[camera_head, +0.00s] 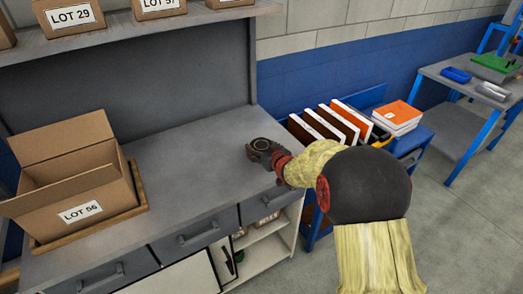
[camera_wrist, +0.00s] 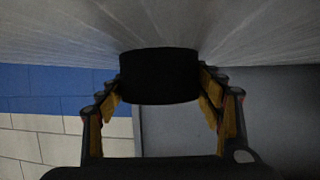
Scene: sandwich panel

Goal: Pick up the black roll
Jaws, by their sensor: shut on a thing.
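The black roll (camera_head: 261,143) is at the right end of the grey workbench in the head view, with its brown centre facing up. My gripper (camera_head: 262,150) reaches it from the right and is shut on it. In the wrist view the black roll (camera_wrist: 160,76) sits between the two fingers of my gripper (camera_wrist: 160,88), with a finger against each side. The roll's far side is hidden. I cannot tell whether it touches the bench top or is slightly above it.
An open cardboard box (camera_head: 75,182) marked LOT 56 stands on a wooden tray at the bench's left. Lot boxes (camera_head: 72,15) line the shelf above. Panels (camera_head: 335,120) stand on a blue cart right of the bench. The bench middle (camera_head: 185,165) is clear.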

